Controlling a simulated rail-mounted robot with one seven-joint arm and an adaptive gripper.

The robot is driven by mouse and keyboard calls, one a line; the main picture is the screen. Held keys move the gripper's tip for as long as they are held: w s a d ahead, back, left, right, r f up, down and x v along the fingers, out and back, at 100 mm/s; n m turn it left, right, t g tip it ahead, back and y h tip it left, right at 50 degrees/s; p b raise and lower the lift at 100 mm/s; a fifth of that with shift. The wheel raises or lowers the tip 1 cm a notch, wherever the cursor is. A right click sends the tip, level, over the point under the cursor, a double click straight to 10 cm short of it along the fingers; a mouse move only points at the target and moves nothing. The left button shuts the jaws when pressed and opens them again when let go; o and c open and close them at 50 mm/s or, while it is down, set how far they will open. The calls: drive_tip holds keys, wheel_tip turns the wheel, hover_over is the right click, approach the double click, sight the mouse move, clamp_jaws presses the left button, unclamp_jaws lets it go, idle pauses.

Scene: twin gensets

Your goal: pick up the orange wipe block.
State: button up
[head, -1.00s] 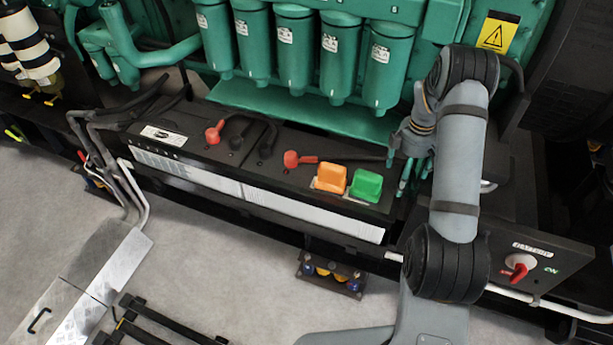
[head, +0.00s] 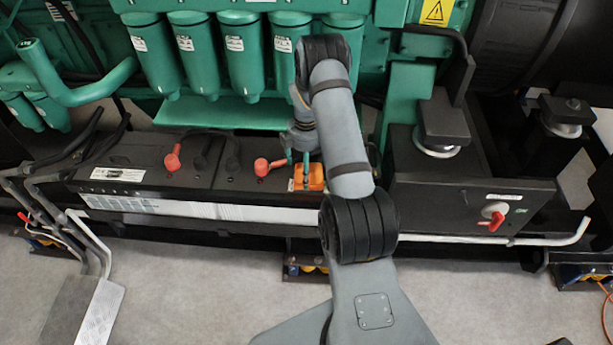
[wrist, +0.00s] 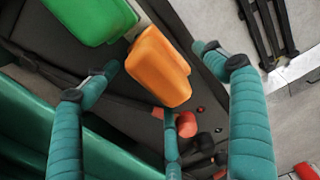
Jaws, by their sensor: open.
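The orange wipe block (head: 315,177) sits on top of the black battery box, near its right end in the head view. In the wrist view the orange block (wrist: 160,66) lies between the spread teal fingers. My gripper (head: 298,162) is open and empty, at the block in the head view. In the wrist view my gripper (wrist: 160,78) has fingertips on either side of the block and one below it. I cannot tell whether any finger touches it. My arm partly covers the block in the head view.
A green block (wrist: 88,18) sits beside the orange one, hidden by my arm in the head view. A red terminal cap (head: 262,167) stands just left of the orange block. Green filter canisters (head: 247,65) hang behind. A switch box (head: 470,205) stands to the right.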

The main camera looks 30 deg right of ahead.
drive_tip(key=f+p, duration=0.1)
drive_tip(key=f, duration=0.1)
drive_tip(key=d+f+p, duration=0.1)
drive_tip(key=f, duration=0.1)
drive_tip(key=shift+f, duration=0.65)
drive_tip(key=shift+c, duration=1.3)
drive_tip(key=c, duration=1.1)
wheel_tip(320, 180, up, 10)
drive_tip(key=shift+r+b, duration=0.1)
drive_tip(key=shift+b, duration=1)
